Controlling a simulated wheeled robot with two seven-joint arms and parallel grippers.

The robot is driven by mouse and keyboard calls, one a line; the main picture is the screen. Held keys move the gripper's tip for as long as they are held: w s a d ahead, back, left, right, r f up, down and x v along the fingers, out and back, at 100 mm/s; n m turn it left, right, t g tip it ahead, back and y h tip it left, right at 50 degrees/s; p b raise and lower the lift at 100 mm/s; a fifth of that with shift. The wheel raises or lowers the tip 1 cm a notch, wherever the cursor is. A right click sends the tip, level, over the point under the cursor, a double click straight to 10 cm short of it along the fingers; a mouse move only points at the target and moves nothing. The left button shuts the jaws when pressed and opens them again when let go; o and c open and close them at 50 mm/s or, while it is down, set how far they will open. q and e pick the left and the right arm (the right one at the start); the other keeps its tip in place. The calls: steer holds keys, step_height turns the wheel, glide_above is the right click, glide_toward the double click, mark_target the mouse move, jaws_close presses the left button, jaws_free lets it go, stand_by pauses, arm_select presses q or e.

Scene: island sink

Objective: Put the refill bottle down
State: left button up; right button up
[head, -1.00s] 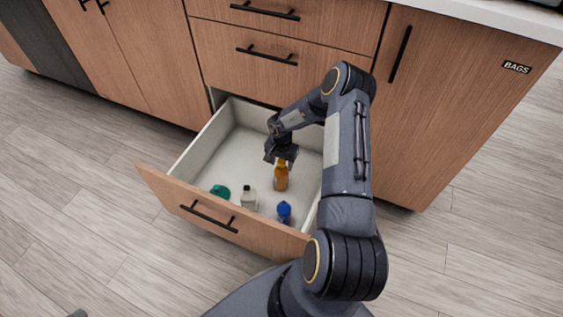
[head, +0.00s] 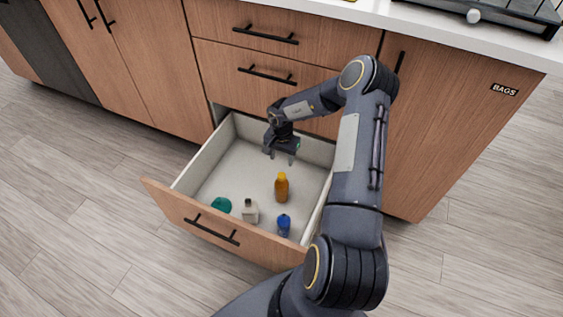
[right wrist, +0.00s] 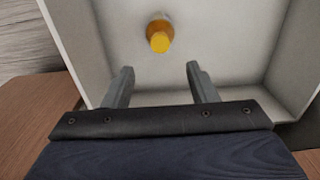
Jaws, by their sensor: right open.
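My right gripper (head: 281,158) is open and empty above the back part of the drawer. It is behind the bottle and apart from it. In the right wrist view the two fingers (right wrist: 158,80) are spread with nothing between them. My left gripper is in neither view.
Near the drawer front are a teal item (head: 221,205), a pale bottle with a dark cap (head: 250,211) and a blue bottle (head: 284,225). Closed drawers and the white countertop (head: 420,22) are above. The drawer's left and back floor is clear.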

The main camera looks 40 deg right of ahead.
steer(key=w+a+r+n+t+h, duration=0.1)
steer(key=w+r+t, duration=0.2)
steer(key=r, duration=0.6)
steer(key=w+a+r+n+t, duration=0.1)
steer(key=w+r+t, duration=0.25)
steer(key=r, duration=0.55)
steer(key=w+a+r+n+t+h, duration=0.1)
steer(key=w+r+t, duration=0.15)
steer(key=r, duration=0.55)
steer(key=s+a+r+n+t+y, duration=0.35)
steer(key=s+a+r, duration=0.35)
steer(key=a+r, duration=0.3)
steer(key=s+a+r+n+g+y, duration=0.1)
steer(key=s+a+n+y, duration=0.15)
steer(key=s, duration=0.35)
steer(key=s+a+r+n+g+y, duration=0.1)
steer(key=s+a+g, duration=0.1)
steer(key=s+a, duration=0.25)
steer(key=s+f+g, duration=0.2)
steer(key=s+f, duration=0.2)
steer(key=s, duration=0.4)
steer(key=s+f+g+h, duration=0.1)
steer(key=s+f+g, duration=0.1)
steer(key=s, duration=0.6)
steer(key=shift+s+a+f+n, duration=0.25)
steer(key=shift+s+f+n, duration=0.15)
steer(key=shift+f, duration=0.45)
steer(key=shift+w, duration=0.1)
